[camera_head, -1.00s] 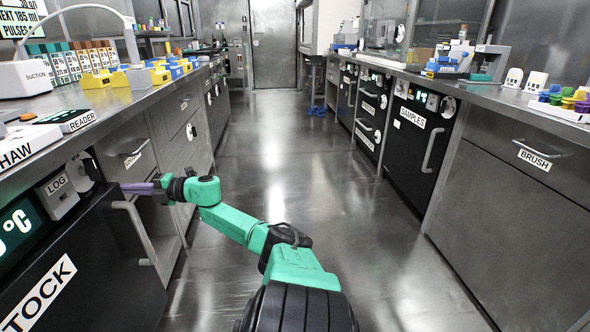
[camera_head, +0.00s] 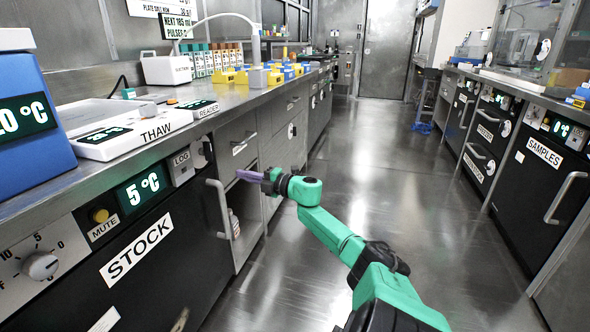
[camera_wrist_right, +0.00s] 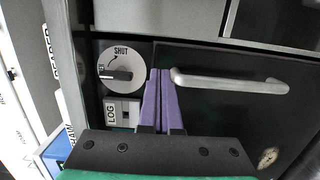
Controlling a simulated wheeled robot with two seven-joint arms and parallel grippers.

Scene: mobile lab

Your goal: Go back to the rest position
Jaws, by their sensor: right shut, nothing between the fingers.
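My right gripper (camera_head: 248,176) has purple fingers, shut together and empty. It is at the end of my green and black arm, in front of the left bench's cabinets. In the right wrist view the closed fingers (camera_wrist_right: 161,85) appear between a round dial marked SHUT (camera_wrist_right: 122,68) and a pale bar handle (camera_wrist_right: 230,82). I cannot tell whether they touch anything. My left gripper is not in view.
THAW (camera_head: 120,135) and READER devices sit on the bench above. The floor aisle (camera_head: 385,165) is clear; the SAMPLES unit (camera_head: 535,185) is at right.

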